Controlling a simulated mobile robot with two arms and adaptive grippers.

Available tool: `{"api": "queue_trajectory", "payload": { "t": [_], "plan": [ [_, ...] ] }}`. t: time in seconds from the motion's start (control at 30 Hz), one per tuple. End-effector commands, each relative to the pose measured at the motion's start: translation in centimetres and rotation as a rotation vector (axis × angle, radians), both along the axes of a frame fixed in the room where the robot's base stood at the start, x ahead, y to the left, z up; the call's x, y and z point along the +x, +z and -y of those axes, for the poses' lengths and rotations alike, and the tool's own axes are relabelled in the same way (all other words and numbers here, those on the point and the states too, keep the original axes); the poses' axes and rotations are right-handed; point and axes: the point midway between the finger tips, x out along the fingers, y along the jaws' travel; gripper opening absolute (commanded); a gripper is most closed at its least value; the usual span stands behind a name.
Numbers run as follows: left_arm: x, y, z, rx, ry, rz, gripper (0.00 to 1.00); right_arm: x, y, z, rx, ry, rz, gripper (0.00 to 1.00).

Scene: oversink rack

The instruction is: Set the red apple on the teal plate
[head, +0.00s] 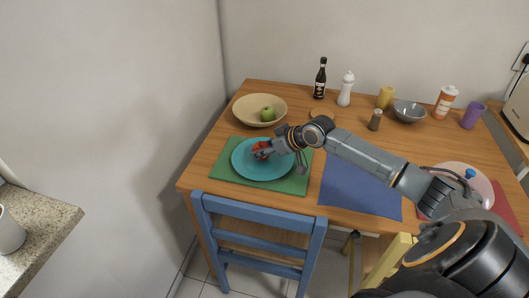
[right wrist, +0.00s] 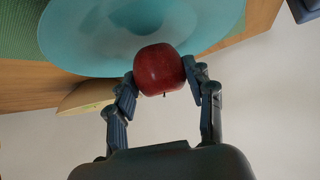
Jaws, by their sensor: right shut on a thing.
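The red apple (head: 260,150) is between the fingers of my right gripper (head: 266,152), at the teal plate (head: 262,172) in the head view. In the right wrist view the apple (right wrist: 159,68) is gripped between both fingertips (right wrist: 160,78), with the teal plate (right wrist: 90,40) right behind it. I cannot tell whether the apple touches the plate. The plate lies on a green placemat (head: 225,172) on the wooden table. My right forearm and gripper hide part of the plate's right side. My left gripper is not in view.
A beige bowl (head: 245,107) with a green apple (head: 267,114) stands behind the plate. A dark bottle (head: 320,80), white mill (head: 346,90), grey bowl (head: 409,112) and purple cup (head: 473,117) line the back. A blue chair (head: 260,217) stands in front.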

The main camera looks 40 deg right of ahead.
Motion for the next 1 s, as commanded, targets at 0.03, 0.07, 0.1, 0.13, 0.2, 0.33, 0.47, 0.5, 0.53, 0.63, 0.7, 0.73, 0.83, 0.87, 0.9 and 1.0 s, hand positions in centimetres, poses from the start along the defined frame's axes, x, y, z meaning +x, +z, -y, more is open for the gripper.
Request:
{"api": "queue_trajectory", "payload": {
  "t": [0.03, 0.07, 0.1, 0.13, 0.2, 0.33, 0.47, 0.5, 0.53, 0.63, 0.7, 0.73, 0.83, 0.87, 0.9, 1.0],
  "plan": [
    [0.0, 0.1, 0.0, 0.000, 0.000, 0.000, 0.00, -0.1, -0.9, 0.0, 0.002, -0.001, -0.003, 0.20],
    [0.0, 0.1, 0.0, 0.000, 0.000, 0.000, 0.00, -0.1, -1.2, 0.0, 0.001, -0.001, -0.002, 0.20],
    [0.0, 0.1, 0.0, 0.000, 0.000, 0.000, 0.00, 0.0, -1.5, 0.0, 0.000, -0.001, -0.001, 0.20],
    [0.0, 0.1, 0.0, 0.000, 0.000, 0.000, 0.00, 0.0, -1.5, 0.0, -0.001, -0.001, 0.000, 0.20],
    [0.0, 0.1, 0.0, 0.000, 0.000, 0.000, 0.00, 0.0, -1.5, 0.0, -0.001, 0.000, 0.002, 0.20],
    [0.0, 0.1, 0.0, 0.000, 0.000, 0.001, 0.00, 0.0, -1.5, 0.0, -0.001, 0.000, 0.001, 0.20],
    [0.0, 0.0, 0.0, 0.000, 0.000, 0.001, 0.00, 0.0, -1.9, 0.0, 0.000, -0.001, 0.001, 0.20],
    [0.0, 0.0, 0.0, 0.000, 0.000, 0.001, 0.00, 0.0, -1.9, 0.0, 0.000, -0.001, 0.001, 0.59],
    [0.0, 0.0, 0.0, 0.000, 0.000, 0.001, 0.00, 0.0, -1.8, 0.0, -0.001, -0.001, 0.000, 0.65],
    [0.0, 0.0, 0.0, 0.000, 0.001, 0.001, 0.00, 0.0, -1.8, 0.0, -0.001, -0.001, 0.000, 0.75],
    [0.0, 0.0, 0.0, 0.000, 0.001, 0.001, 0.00, 0.0, -1.8, 0.0, -0.001, -0.001, 0.000, 0.75],
    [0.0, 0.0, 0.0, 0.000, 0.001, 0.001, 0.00, 0.0, -1.8, 0.0, -0.001, -0.001, 0.000, 0.75],
    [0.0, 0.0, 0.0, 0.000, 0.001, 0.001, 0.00, -0.1, -1.8, 0.0, -0.001, -0.001, 0.000, 0.75],
    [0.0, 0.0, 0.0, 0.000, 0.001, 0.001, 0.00, 0.0, -1.8, 0.0, -0.001, -0.001, 0.000, 0.75],
    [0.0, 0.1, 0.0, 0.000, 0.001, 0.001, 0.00, 0.0, -1.8, 0.0, -0.001, -0.001, 0.000, 0.75],
    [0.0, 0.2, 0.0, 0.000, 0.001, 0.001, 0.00, -0.2, -1.3, 0.1, -0.003, 0.000, 0.000, 0.75]
  ]
}}
